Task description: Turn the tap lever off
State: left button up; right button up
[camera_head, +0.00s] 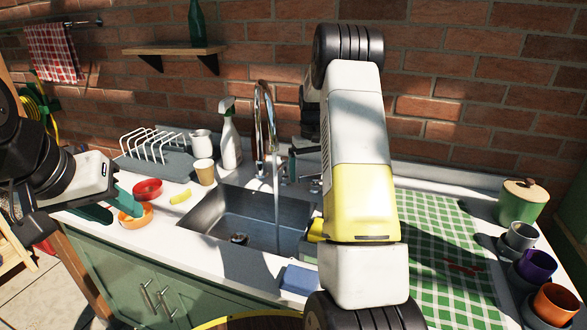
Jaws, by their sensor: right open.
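The chrome tap (259,125) stands behind the sink (223,207), and a stream of water (277,205) falls from its spout. Small chrome parts show by the tap's base, and one (316,186) sticks out beside my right arm; I cannot tell for sure which is the lever. My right gripper (292,166) is open just right of the tap, close to its base, with one teal finger visible and the rest hidden behind my arm. I cannot tell whether it touches the lever. My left gripper (112,207) is open and empty at the left, by the orange bowl (136,217).
A spray bottle (230,140), a beige cup (204,172) and a dish rack (150,145) stand left of the tap. A blue sponge (300,280) lies at the counter's front edge. A green checked cloth (440,240), a green pot (522,203) and several cups are at the right.

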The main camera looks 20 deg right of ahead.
jog(key=shift+f, duration=0.25)
jog(key=shift+c, duration=0.5)
jog(key=c, duration=1.3)
jog(key=shift+o, duration=0.2)
jog(key=m, duration=0.4)
jog(key=shift+w, duration=0.4)
jog(key=shift+w+d+r+m, duration=0.1)
jog(key=shift+w+m, duration=0.05)
jog(key=shift+m, duration=0.65)
jog(key=shift+w+d+m, duration=0.1)
jog(key=shift+m, duration=0.7)
